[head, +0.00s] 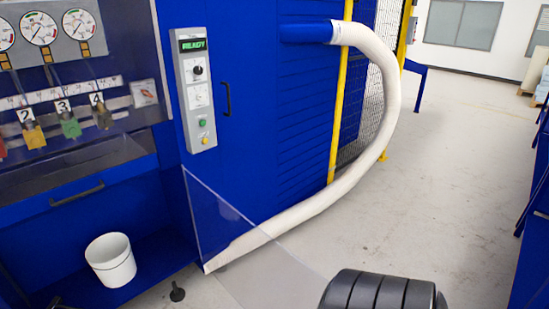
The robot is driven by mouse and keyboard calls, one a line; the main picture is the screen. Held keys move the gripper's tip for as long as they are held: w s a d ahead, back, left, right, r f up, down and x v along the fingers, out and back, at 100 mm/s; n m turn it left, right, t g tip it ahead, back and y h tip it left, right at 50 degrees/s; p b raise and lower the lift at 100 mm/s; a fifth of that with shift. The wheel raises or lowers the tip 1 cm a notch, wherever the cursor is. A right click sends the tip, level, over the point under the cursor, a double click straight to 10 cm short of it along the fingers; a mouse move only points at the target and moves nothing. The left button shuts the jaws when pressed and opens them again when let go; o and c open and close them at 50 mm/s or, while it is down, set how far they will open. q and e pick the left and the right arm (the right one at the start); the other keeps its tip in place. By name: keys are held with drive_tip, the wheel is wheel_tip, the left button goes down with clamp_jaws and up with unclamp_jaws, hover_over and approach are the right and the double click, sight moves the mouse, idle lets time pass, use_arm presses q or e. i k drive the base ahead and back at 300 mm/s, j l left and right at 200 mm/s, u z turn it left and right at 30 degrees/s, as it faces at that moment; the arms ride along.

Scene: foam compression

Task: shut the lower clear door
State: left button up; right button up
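The lower clear door (225,225) is a see-through panel standing open. It swings out from the right side of the blue cabinet's lower compartment (50,250), towards me and to the right. Its bottom part runs out near the bottom edge of the view, and the floor and white hose show through it. The compartment's front is uncovered, with a white bucket (111,262) inside. Neither gripper can be made out. A black ribbed part at the bottom right looks like my own arm and hides what lies behind it.
A clear panel with a dark handle (77,194) covers the valves above the compartment. A control box (195,90) reads READY. A thick white hose (372,150) curves down to the floor behind the door. A black foot (177,292) stands below the cabinet.

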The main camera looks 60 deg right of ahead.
sight(184, 169)
drive_tip(key=k+l, duration=0.25)
drive_tip(key=l, duration=0.15)
drive_tip(key=k+l, duration=0.2)
drive_tip(key=l, duration=0.2)
drive_tip(key=k+l, duration=0.45)
drive_tip(key=l, duration=1.75)
drive_tip(key=i+z, duration=0.05)
